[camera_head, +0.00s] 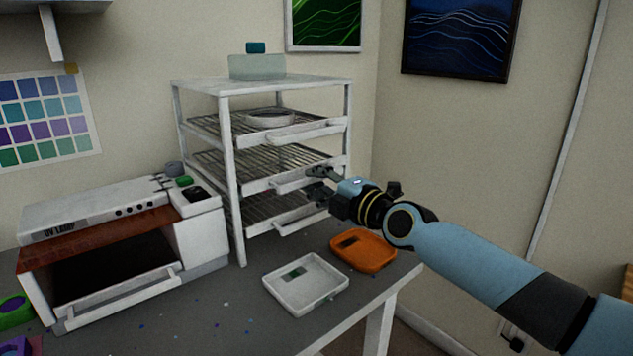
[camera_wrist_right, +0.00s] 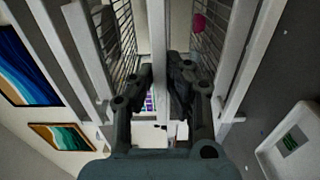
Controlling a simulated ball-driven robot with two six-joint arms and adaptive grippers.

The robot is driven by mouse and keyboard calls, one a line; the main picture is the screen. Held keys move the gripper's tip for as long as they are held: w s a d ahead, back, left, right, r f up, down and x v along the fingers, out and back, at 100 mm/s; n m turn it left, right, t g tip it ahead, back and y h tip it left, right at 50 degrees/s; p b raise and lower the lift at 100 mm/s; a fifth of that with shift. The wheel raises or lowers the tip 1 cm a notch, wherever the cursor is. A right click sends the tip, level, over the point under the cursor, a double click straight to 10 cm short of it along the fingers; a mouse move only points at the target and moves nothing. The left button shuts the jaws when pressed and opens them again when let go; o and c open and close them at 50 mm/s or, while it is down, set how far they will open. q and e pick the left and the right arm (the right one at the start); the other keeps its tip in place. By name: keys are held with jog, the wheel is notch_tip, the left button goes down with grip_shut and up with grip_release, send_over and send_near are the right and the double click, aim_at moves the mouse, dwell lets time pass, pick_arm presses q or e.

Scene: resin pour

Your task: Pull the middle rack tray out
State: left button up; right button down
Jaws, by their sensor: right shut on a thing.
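A white rack (camera_head: 233,190) with three wire trays stands on the table. The middle tray (camera_head: 258,186) sits between the top tray (camera_head: 285,137) and the bottom tray (camera_head: 270,227); its front bar and handle face me. My right gripper (camera_head: 314,182) is at the right part of the middle tray's handle, shut on it. In the right wrist view the fingers (camera_wrist_right: 158,82) sit on both sides of a white bar (camera_wrist_right: 157,38). The exact contact is partly hidden by the fingers. My left gripper is out of view.
A UV lamp box (camera_head: 110,212) with an open front stands left of the rack. A white tray (camera_head: 305,298) and an orange tray (camera_head: 376,251) lie in front of the rack. Right of the table is open floor.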

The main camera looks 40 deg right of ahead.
dwell(0.4)
jog(key=s+d+p, duration=0.1)
jog(key=s+p, duration=0.7)
jog(key=s, duration=0.8)
jog(key=shift+d, duration=0.15)
jog(key=shift+s, duration=0.1)
jog(key=c, duration=1.3)
grip_release()
jog(key=s, duration=0.8)
jog(key=s+d, duration=0.1)
jog(key=s, duration=0.3)
